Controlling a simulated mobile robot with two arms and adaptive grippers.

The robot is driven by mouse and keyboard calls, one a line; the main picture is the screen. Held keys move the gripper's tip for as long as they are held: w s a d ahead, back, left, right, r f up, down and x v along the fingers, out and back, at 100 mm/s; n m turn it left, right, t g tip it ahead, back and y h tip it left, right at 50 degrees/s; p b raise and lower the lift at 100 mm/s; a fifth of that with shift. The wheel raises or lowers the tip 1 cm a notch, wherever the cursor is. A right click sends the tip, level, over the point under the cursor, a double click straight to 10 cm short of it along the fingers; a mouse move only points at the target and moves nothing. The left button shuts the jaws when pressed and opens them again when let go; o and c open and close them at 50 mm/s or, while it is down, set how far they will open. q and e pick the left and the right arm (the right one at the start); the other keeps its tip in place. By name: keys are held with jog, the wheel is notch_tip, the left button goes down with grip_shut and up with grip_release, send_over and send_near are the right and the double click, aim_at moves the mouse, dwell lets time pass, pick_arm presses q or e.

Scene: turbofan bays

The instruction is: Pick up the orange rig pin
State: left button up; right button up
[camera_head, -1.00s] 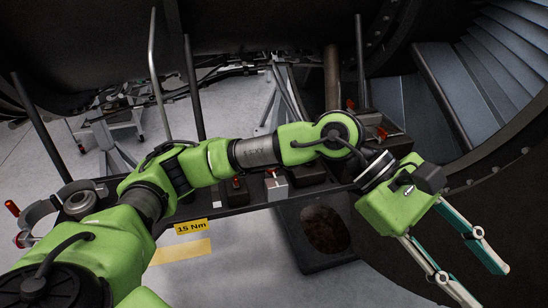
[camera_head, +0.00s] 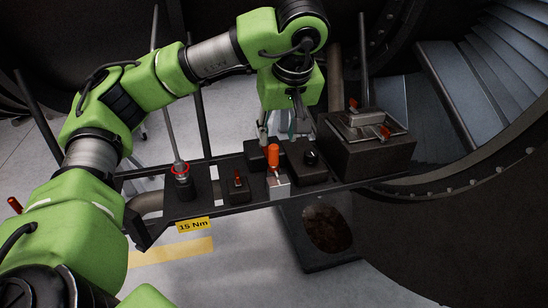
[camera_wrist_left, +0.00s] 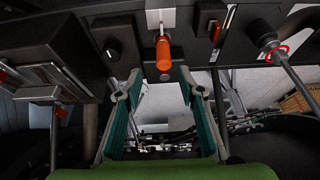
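My left gripper (camera_head: 281,137) points down behind the pin in the head view. In the left wrist view my left gripper (camera_wrist_left: 157,88) is open with its teal fingers spread and nothing between them. The fingers look apart from the pin. My right gripper is in neither view.
A dark block with a black knob (camera_head: 311,157) stands right of the pin. A large box with orange latches (camera_head: 366,142) is farther right. A small block with a red switch (camera_head: 238,184) and a red-ringed rod (camera_head: 180,169) are left. A yellow label (camera_head: 193,225) reads 15 Nm.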

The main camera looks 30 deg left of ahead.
aim_at(276, 145)
pick_arm(q)
jog(key=x, duration=0.5)
jog(key=shift+a+f, duration=0.2)
jog(key=shift+f, duration=0.5)
jog(key=shift+s+p+x, duration=0.1)
jog(key=shift+p+x, duration=0.1)
jog(key=shift+x, duration=0.8)
jog(key=shift+s+p+x, duration=0.15)
jog(key=shift+p+x, duration=0.05)
jog(key=shift+x, duration=0.75)
grip_shut()
